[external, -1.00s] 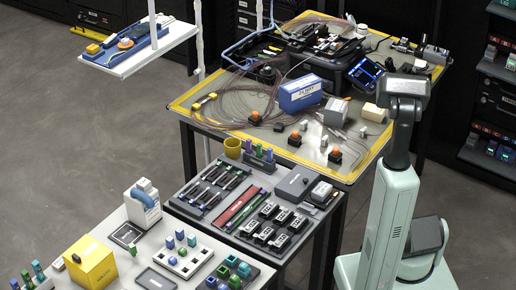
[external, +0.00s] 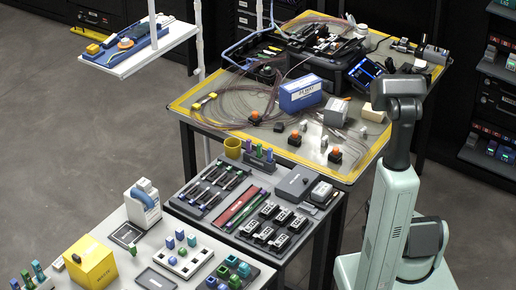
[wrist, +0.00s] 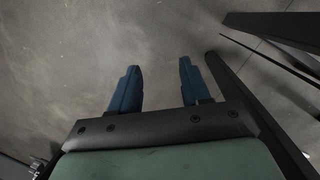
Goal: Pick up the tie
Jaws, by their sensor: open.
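I cannot single out the tie for certain in either view. Thin dark red and green strips (external: 246,213) lie on the dark tray (external: 217,226) in the external view, but they are too small to identify. My gripper (wrist: 159,66) shows in the wrist view with two blue fingers spread apart and nothing between them. It points at bare grey floor. In the external view I cannot make out my gripper; the upper part of my arm stands at the right.
The yellow-edged table (external: 185,108) carries coiled fibre, a blue and white box (external: 300,94) and a dark splicing machine (external: 335,68). A white front table (external: 125,268) holds a yellow box (external: 90,262). Dark frame bars (wrist: 245,115) are right of my fingers.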

